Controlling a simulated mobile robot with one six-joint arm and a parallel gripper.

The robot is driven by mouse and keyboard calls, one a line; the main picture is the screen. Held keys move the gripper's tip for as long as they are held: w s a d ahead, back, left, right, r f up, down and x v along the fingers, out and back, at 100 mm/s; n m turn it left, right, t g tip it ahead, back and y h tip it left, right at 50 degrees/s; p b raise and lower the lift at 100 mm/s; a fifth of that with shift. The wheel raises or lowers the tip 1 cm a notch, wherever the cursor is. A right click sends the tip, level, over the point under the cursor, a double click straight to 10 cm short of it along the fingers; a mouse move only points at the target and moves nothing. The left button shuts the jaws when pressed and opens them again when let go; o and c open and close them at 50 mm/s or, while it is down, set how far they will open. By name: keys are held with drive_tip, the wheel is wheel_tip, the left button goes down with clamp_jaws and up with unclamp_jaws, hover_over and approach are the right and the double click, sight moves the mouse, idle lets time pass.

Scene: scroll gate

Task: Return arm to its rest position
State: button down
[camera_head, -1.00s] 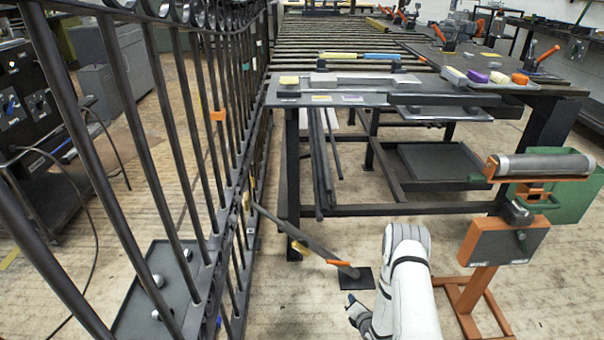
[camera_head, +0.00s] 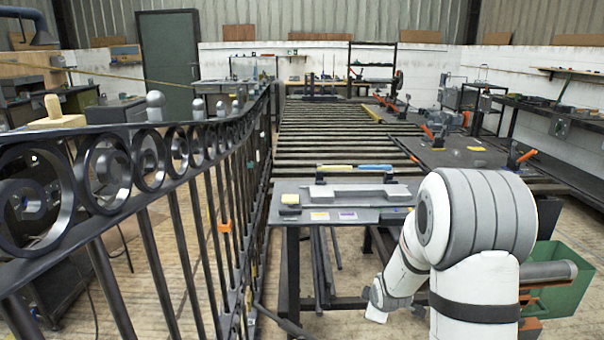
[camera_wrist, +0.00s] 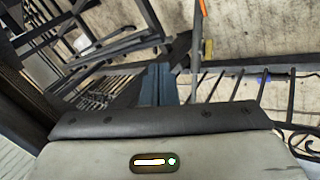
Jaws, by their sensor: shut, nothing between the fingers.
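My white arm is folded in front of the camera in the head view, at the lower right. Its wrist end hangs down beside the table, and my gripper's fingertips are hard to make out there. In the wrist view my gripper (camera_wrist: 168,84) shows as two dark blue-grey fingers close together, shut and empty. The black scroll gate (camera_head: 108,172) stands to the left of my arm in the head view, apart from it. In the wrist view gate bars (camera_wrist: 226,86) show at the right, beyond the fingers.
A dark worktable (camera_head: 300,214) stands ahead, carrying a grey bar and small blocks. A roller bed (camera_head: 325,140) runs behind it. A roller stand (camera_head: 548,271) with a green bin (camera_head: 570,288) is close to my arm's right. Wooden floor shows between gate and table.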

drive_tip(key=s+a+r+m+g+p, duration=0.1)
drive_tip(key=s+r+m+p, duration=0.3)
drive_tip(key=s+r, duration=0.45)
drive_tip(key=s+a+r+m+g+p, duration=0.1)
drive_tip(key=s+r+m+p, duration=0.35)
drive_tip(key=r, duration=0.75)
drive_tip(key=s+a+r+m+g+p, duration=0.1)
drive_tip(key=s+r, duration=0.3)
drive_tip(key=s, duration=0.4)
drive_tip(key=s+a+r+m+g+p, duration=0.1)
drive_tip(key=s+r+m, duration=0.3)
drive_tip(key=s, duration=0.4)
drive_tip(key=shift+s+a+r+g+p, duration=0.2)
drive_tip(key=shift+s+r+g+p, duration=0.2)
drive_tip(key=shift+r+p, duration=0.45)
